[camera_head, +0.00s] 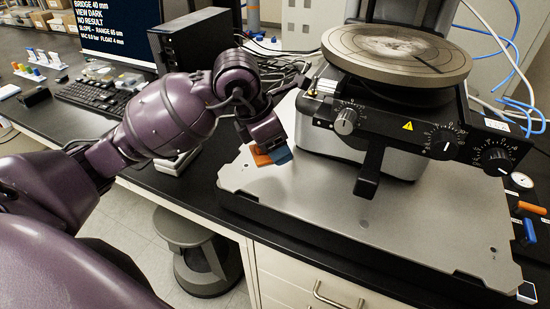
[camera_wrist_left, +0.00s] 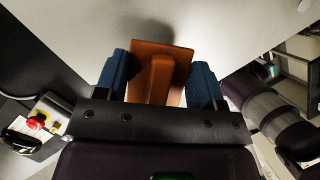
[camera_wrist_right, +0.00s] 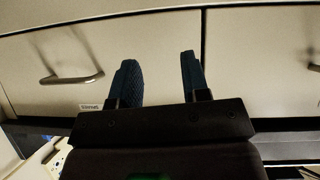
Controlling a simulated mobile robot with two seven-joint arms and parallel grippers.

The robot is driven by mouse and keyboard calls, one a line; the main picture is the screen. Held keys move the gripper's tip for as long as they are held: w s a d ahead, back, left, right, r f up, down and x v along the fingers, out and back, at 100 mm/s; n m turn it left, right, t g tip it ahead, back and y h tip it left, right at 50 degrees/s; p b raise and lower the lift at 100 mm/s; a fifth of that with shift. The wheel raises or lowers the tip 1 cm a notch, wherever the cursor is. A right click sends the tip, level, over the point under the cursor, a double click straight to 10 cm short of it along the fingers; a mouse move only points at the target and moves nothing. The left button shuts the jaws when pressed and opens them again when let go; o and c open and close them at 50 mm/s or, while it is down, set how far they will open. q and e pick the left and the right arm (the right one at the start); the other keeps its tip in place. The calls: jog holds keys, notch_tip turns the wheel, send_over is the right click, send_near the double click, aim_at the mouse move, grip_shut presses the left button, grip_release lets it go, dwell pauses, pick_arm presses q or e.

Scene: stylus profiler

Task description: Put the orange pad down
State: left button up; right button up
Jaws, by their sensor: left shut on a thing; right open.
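The orange pad (camera_head: 261,157) is in my left gripper (camera_head: 268,153), low over the left part of the instrument's grey metal base plate (camera_head: 345,225). In the left wrist view, the blue fingers of the left gripper (camera_wrist_left: 158,84) stand on either side of the pad (camera_wrist_left: 172,72), which has a raised rib. A soft shadow falls on the pale surface beyond it. I cannot tell whether the pad touches the plate. My right gripper (camera_wrist_right: 158,82) is open and empty, in front of pale drawer fronts.
The profiler's round stage (camera_head: 397,52) and its black control panel with knobs (camera_head: 430,135) stand just right of the left gripper. A keyboard (camera_head: 95,95) and a black computer box (camera_head: 203,45) are on the left. The plate's front is clear. A grey stool (camera_head: 195,250) stands below.

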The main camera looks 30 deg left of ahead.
aim_at(275, 170)
pick_arm(q)
notch_tip(275, 170, down, 4)
jog(key=shift+f, duration=0.15)
jog(key=shift+f+b, duration=0.15)
jog(key=shift+b, duration=0.15)
jog(key=o, duration=0.6)
jog(key=shift+o, duration=1.4)
jog(key=shift+r, duration=0.3)
jog(key=p+v, duration=0.1)
jog(key=v, duration=1)
jog(key=shift+f, duration=0.1)
jog(key=shift+s+a+r, duration=0.15)
jog(key=shift+r, duration=0.25)
pick_arm(e)
jog(key=shift+r, duration=0.2)
